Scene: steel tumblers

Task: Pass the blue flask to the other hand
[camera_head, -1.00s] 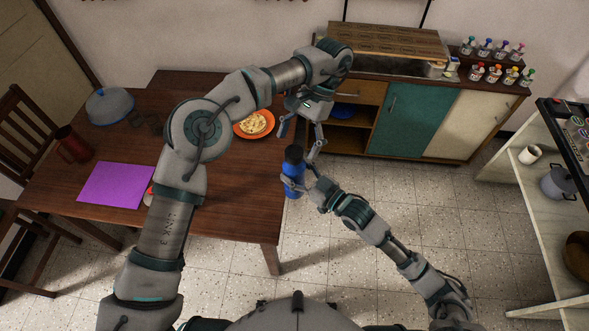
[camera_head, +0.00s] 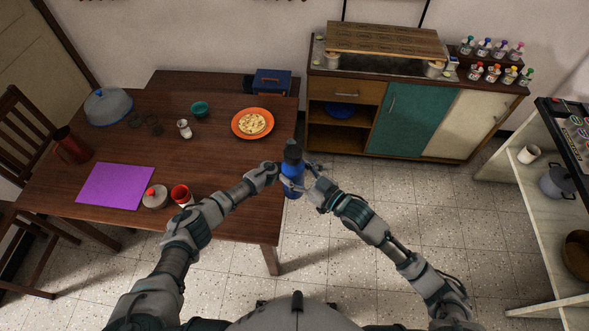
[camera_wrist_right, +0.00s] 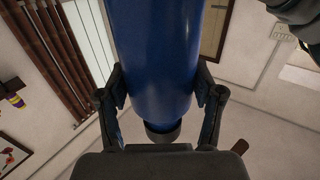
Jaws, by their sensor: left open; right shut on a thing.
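The blue flask (camera_head: 292,178) has a dark top and is upright in the air, just past the table's right edge. My right gripper (camera_head: 305,181) is shut on it from the right. In the right wrist view my right gripper's fingers (camera_wrist_right: 160,98) lie on both sides of the flask (camera_wrist_right: 155,55). My left gripper (camera_head: 282,177) is open and close to the flask's left side. Whether it touches the flask is hard to tell.
A cabinet (camera_head: 409,123) stands at the back. Open floor (camera_head: 430,200) lies to the right.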

